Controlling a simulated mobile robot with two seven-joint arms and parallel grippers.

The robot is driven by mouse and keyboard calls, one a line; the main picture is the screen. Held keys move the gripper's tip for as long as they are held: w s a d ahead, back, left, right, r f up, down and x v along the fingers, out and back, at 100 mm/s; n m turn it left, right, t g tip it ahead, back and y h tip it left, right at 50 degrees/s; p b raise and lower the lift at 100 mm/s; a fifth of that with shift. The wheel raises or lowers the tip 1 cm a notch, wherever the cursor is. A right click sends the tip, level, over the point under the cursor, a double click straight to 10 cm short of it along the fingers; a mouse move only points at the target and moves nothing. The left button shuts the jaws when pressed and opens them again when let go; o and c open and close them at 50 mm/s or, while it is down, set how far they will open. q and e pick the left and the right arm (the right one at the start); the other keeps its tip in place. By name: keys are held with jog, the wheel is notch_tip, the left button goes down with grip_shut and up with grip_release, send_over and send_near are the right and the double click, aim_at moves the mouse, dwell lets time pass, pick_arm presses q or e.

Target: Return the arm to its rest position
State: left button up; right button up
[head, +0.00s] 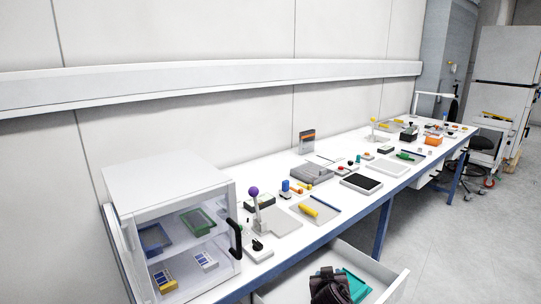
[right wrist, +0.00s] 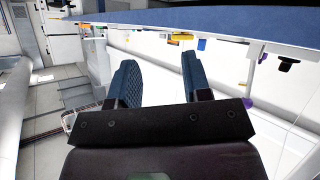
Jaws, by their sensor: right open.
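My right gripper (right wrist: 158,78) shows in the right wrist view with its two dark blue, ridged fingers apart and nothing between them. The blue front edge of the workbench (right wrist: 200,28) crosses the top of that view, apart from the fingers. In the head view a dark part of an arm, which looks like my right gripper (head: 328,287), is at the bottom, in front of the bench and over an open drawer (head: 385,278). Its fingers cannot be made out there. My left gripper is in neither view.
A teal item (head: 357,284) lies beside the dark gripper, at the drawer. A white cabinet with a clear front (head: 170,180) stands at the bench's near left. Trays, a tablet (head: 361,183) and small tools cover the bench (head: 335,207).

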jog(key=s+d+f, duration=0.3)
jog(key=s, duration=0.8)
jog(key=s+d+f+y, duration=0.1)
jog(key=s+d+f, duration=0.2)
jog(key=s, duration=0.9)
jog(key=s+d+f+y, duration=0.1)
jog(key=s+d+f, duration=0.2)
jog(key=s, duration=0.8)
jog(key=shift+s+d+f+g, duration=0.35)
jog(key=shift+d+f+g, duration=0.05)
jog(key=shift+d, duration=0.85)
jog(key=shift+c, duration=0.3)
